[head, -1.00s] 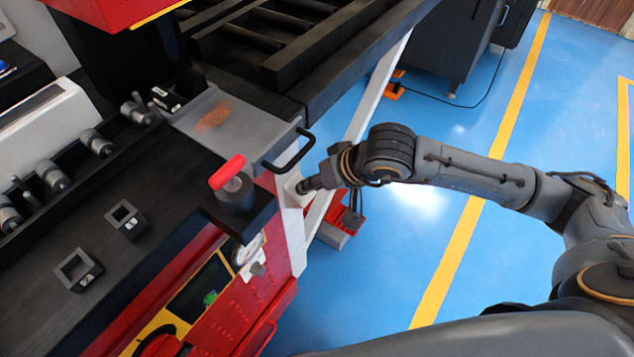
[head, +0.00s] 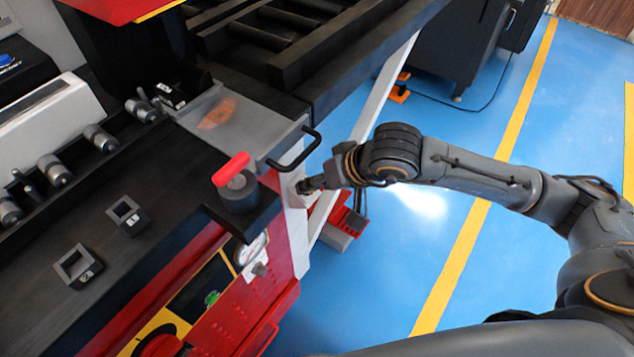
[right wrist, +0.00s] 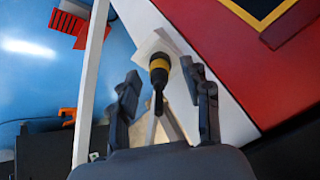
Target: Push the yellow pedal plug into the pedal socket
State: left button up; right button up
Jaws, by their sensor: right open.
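The yellow and black pedal plug (right wrist: 159,70) shows in the right wrist view, with its dark cable end toward my gripper. Its far end meets a pale socket box (right wrist: 154,45) on the machine's white frame; I cannot tell how deep it sits. My right gripper (right wrist: 161,74) is open, with one finger on each side of the plug and visible gaps between. In the head view my right gripper (head: 306,184) is at the white leg below the black handle, and the plug is too small to make out. My left gripper is not in view.
The machine's black handle (head: 292,150) is just above my right gripper. A red-knobbed post (head: 237,190) and a gauge (head: 250,248) are to the left. A red pedal unit (head: 345,225) stands on the blue floor behind. The floor to the right is clear.

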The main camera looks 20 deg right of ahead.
jog(key=v, duration=0.7)
jog(key=shift+r, duration=0.1)
dwell(0.4)
